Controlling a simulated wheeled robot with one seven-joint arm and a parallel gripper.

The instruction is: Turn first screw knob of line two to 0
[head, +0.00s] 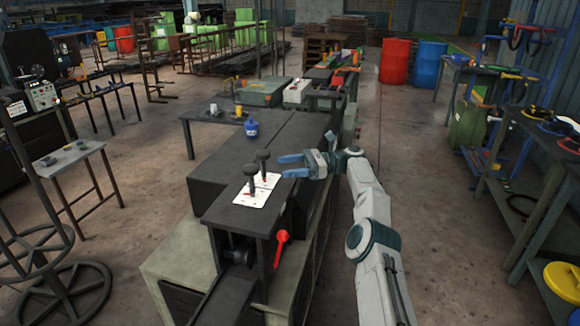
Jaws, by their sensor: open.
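Two dark knobs stand upright on a white marked plate (257,190) at the near end of a dark machine. The nearer knob (251,178) is at the left of the plate and the farther knob (263,158) is behind it to the right. The markings on the plate are too small to read, so I cannot tell either knob's setting. My gripper (283,166) is to the right of the farther knob with its blue fingers pointing left. It is open and appears empty. I cannot tell its exact distance from the knob.
A red lever (281,243) sticks out at the machine's near right side. A blue bottle (252,130) stands on the machine's far part. A small table (75,165) is at the left and a workbench (530,185) at the right. Open floor lies between machine and workbench.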

